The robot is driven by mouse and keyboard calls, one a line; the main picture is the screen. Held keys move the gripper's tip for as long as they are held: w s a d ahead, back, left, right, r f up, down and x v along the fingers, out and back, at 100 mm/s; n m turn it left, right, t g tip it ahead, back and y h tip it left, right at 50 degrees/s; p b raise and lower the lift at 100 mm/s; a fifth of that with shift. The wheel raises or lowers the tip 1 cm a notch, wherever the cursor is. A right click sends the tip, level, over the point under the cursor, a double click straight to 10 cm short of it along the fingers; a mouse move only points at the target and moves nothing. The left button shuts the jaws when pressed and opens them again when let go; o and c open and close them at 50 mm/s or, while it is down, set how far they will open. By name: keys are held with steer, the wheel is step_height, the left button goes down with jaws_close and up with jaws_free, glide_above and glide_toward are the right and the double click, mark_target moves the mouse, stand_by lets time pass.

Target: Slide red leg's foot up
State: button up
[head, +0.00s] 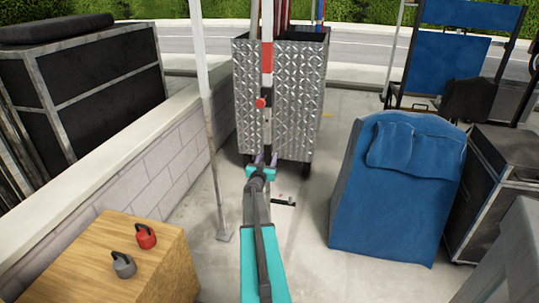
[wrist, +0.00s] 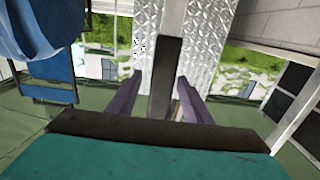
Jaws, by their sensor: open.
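The red leg (head: 266,58) is an upright pole with red and white bands in front of the metal cart. A red knob (head: 261,103) sits on its side, and a dark, thinner section (head: 267,130) runs down below it. My gripper (head: 265,160) is at the lower part of this dark section, with purple fingers apart. In the wrist view a dark bar (wrist: 166,75) stands between the open fingers (wrist: 160,98), with gaps on both sides. The leg's lower end is hidden behind my gripper and arm. A small dark piece (head: 285,202) shows near the ground; I cannot tell whether it is the foot.
A white leg (head: 205,90) stands close on the left. The diamond-plate cart (head: 300,100) is right behind. A wooden box (head: 110,260) with red (head: 146,236) and grey (head: 124,266) weights is front left. A blue-covered object (head: 385,205) stands right. Bare ground lies between.

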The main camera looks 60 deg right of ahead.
steer(key=shift+x, duration=2.4)
steer(key=shift+s, duration=0.1)
jaws_close()
